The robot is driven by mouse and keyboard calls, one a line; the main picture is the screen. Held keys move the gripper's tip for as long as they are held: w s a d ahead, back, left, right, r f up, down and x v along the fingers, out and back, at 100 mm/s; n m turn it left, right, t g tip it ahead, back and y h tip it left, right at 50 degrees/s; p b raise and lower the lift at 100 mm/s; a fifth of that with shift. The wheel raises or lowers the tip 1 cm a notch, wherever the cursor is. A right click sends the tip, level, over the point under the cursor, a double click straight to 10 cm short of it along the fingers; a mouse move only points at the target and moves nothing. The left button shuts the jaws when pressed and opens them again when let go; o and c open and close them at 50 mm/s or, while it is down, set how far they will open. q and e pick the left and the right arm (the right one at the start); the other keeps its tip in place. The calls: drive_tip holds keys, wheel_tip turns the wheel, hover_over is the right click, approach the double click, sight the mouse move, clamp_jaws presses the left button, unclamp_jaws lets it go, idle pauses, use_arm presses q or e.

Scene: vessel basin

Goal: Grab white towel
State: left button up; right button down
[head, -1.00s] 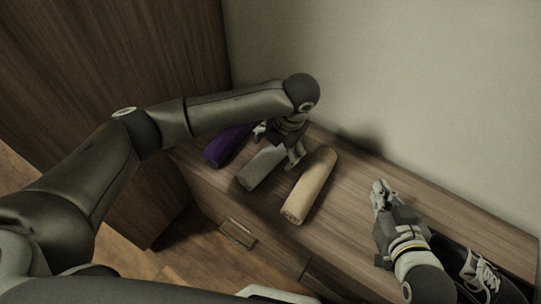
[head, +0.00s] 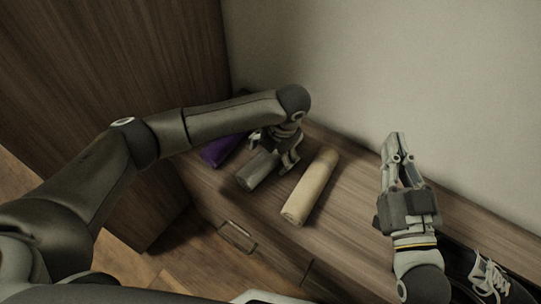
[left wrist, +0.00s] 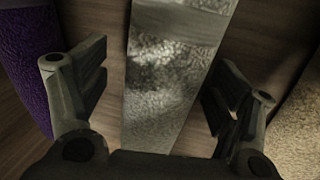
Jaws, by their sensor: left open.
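The white towel (head: 257,172), which looks light grey here, is a roll lying on the wooden cabinet top between a purple and a beige roll. My left gripper (head: 273,152) is over its far part, with one finger to each side. In the left wrist view the towel (left wrist: 165,85) runs between the two spread fingers of the left gripper (left wrist: 157,85), with a gap on both sides. The gripper is open and the arm hides part of the towel's far end. My right gripper (head: 396,140) is raised to the right, its fingertips together and empty.
The purple roll (head: 221,150) lies close on the left, and the beige roll (head: 310,187) close on the right. A shoe (head: 490,275) sits in a dark recess at the lower right. A wall stands behind, and a tall wooden panel is at left.

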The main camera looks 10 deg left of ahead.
use_arm(q)
drive_tip(key=c, duration=1.2)
drive_tip(key=shift+o, duration=0.2)
drive_tip(key=shift+r, duration=0.15)
